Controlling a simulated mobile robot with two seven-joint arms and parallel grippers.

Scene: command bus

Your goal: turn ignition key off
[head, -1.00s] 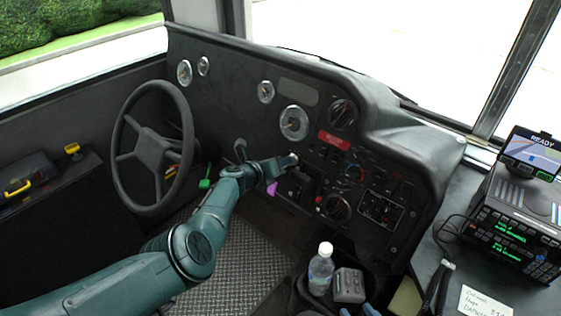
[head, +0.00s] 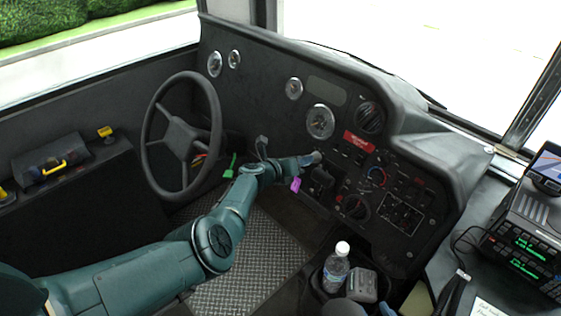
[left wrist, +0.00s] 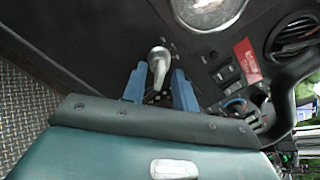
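My left gripper (head: 314,158) is at the dashboard, right of the steering wheel. In the left wrist view its two blue fingers (left wrist: 158,84) stand apart, one on each side of a silver knob-like piece (left wrist: 157,62) that looks like the ignition key. Gaps show beside the piece, so the fingers do not look closed on it. In the head view the gripper hides the key, and a purple tag (head: 296,184) hangs just below. A small blue part at the bottom edge looks like my right gripper (head: 388,311); it is mostly cut off.
The steering wheel (head: 181,135) is left of my left forearm. A red label (head: 358,142), knobs and switches sit on the panel to the right. A water bottle (head: 336,268) stands beside a grey box (head: 364,286) below the panel. A radio unit (head: 520,240) is at the right.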

